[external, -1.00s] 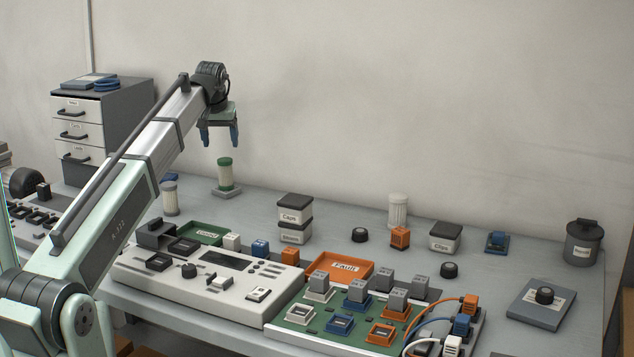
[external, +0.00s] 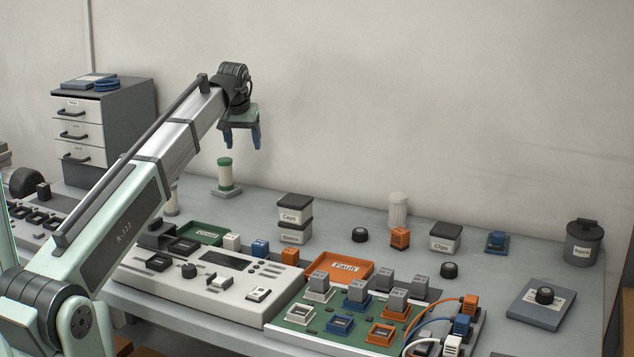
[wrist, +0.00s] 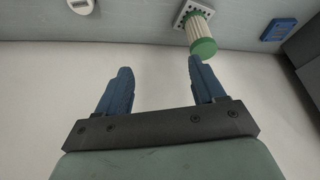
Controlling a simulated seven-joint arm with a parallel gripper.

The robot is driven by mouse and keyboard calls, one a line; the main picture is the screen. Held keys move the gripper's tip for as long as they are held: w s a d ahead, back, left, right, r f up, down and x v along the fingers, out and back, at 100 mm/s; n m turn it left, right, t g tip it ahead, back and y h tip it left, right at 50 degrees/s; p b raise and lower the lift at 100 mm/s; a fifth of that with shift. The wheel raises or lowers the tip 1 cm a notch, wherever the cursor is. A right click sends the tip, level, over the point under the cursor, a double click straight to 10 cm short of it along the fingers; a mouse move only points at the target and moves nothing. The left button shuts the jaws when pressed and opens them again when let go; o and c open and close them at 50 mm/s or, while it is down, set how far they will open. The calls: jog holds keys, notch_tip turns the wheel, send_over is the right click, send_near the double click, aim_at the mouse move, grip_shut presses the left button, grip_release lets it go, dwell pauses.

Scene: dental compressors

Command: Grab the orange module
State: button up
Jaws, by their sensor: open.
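My gripper (external: 242,146) is open and empty, high above the back of the bench on the left. In the wrist view its two blue fingers (wrist: 158,66) stand apart with nothing between them. Several orange pieces show in the external view, all well to the right of my gripper and lower. One orange module (external: 400,238) stands on the bench towards the back. Another orange module (external: 289,255) sits at the right rear of the white control panel (external: 190,287). An orange plug (external: 470,303) with a cable is at the right of the green board. None shows in the wrist view.
A green-topped filter (external: 225,175) stands below my gripper; it also shows in the wrist view (wrist: 201,38). Stacked boxes (external: 294,218), an orange Fault tray (external: 340,269) and grey modules (external: 398,299) crowd the middle.

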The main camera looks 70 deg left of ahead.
jog(key=w+d+m+t+h, duration=0.1)
jog(key=w+d+m, duration=0.3)
jog(key=w+d, duration=1.4)
jog(key=m+h, duration=0.2)
jog(key=m, duration=0.1)
send_over(401, 230)
jog(key=shift+m+g, duration=0.6)
jog(key=shift+g, duration=0.3)
jog(key=f, duration=0.6)
jog(key=s+f, duration=0.1)
jog(key=f, duration=0.2)
jog(key=shift+d, duration=0.35)
jog(key=shift+w+a+f, duration=0.15)
jog(key=shift+f, duration=0.5)
jog(key=shift+w+a+f, duration=0.2)
jog(key=shift+f, duration=0.45)
jog(key=shift+w+a+f, duration=0.15)
jog(key=shift+f, duration=1.1)
jog(key=c, duration=1.1)
